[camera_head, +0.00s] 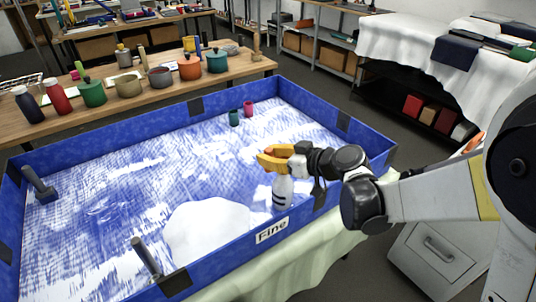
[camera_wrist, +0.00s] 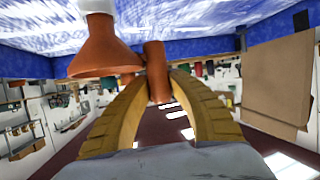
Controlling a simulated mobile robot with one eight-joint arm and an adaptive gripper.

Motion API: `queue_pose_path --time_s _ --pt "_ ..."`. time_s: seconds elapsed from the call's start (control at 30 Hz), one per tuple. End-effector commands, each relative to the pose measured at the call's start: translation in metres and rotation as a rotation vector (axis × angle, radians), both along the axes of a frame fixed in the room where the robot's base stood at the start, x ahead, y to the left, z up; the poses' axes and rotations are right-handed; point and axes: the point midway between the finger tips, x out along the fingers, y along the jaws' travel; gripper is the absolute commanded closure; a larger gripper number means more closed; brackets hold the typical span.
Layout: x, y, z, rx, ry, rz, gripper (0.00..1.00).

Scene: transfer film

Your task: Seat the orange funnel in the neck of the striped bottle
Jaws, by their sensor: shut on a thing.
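The striped bottle (camera_head: 282,190), white with dark bands, stands upright in the blue-walled tray near its front wall. My gripper (camera_head: 270,159) is just above it, with yellow fingers. In the wrist view my gripper (camera_wrist: 158,80) is shut on the brown-orange handle of the orange funnel (camera_wrist: 102,55). The wrist picture is upside down. The funnel's narrow end meets a white part, likely the bottle neck (camera_wrist: 96,6), at the top edge. I cannot tell whether the spout is inside the neck. In the head view the fingers hide most of the funnel.
The blue tray (camera_head: 230,245) has a "Fine" label and a white mound (camera_head: 205,232) left of the bottle. Green (camera_head: 234,118) and magenta (camera_head: 248,108) cups are farther back. Dark handles lean at the left (camera_head: 38,184) and front (camera_head: 146,257). Pots stand on a wooden table (camera_head: 160,100).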

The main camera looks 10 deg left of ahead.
Motion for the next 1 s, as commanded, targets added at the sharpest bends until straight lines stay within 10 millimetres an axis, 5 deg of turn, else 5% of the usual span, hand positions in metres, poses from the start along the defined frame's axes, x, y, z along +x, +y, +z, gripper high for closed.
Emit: queue_pose_path --time_s 0.9,0.93,1.0 --pt "0.0 0.0 -0.019 0.0 0.0 0.0 1.0" --pt "0.0 0.0 -0.019 0.0 0.0 0.0 0.75" --pt "0.0 0.0 -0.019 0.0 0.0 0.0 0.54"
